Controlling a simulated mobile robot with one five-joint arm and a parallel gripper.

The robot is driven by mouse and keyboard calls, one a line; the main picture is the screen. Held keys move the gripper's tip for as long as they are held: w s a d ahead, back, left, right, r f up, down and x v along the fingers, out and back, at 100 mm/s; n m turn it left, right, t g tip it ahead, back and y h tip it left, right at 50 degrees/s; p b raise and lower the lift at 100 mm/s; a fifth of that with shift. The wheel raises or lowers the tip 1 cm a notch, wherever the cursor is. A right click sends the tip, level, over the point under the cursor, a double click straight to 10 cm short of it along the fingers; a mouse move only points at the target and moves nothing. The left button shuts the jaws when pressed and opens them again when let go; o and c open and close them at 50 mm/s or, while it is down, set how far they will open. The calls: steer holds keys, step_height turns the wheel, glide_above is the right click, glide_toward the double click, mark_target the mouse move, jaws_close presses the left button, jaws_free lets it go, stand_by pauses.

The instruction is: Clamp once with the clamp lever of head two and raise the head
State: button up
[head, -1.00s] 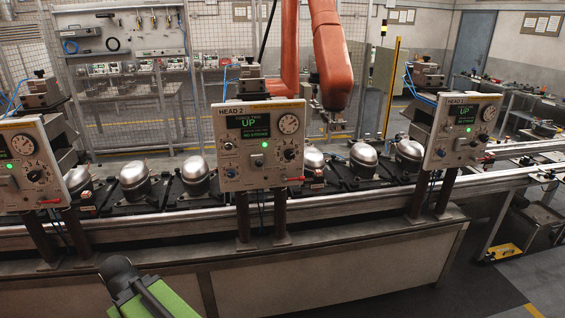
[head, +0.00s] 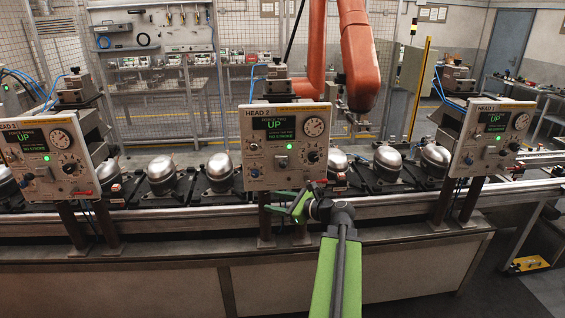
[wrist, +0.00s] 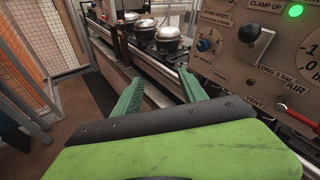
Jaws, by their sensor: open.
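The head two panel (head: 290,130) stands upright at the middle of the head view, with its display reading UP and a green lamp lit. My gripper (head: 287,204) is in front of and below the panel's lower edge. Its green fingers (wrist: 160,78) are spread, empty and left of the lever, apart from it.
Several silver compressors (head: 161,174) sit on dark pallets along the conveyor rail (head: 160,214). The head three panel (head: 48,155) is at left and the head one panel (head: 493,140) at right. A blue knob (wrist: 205,45) and a red handle (wrist: 300,117) are near the lever.

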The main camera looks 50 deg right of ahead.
mark_target(286, 166)
steer(key=s+d+r+m+t+h, duration=0.35)
steer(key=s+d+r+m, duration=0.3)
steer(key=s+d, duration=0.35)
steer(key=shift+m+g+h, duration=0.25)
steer(key=w, duration=0.6)
steer(key=w+d, duration=0.1)
steer(key=w, duration=0.5)
steer(key=w+d, duration=0.1)
steer(key=w, duration=0.5)
steer(key=shift+w+f, duration=0.2)
steer(key=shift+w, duration=0.2)
jaws_close()
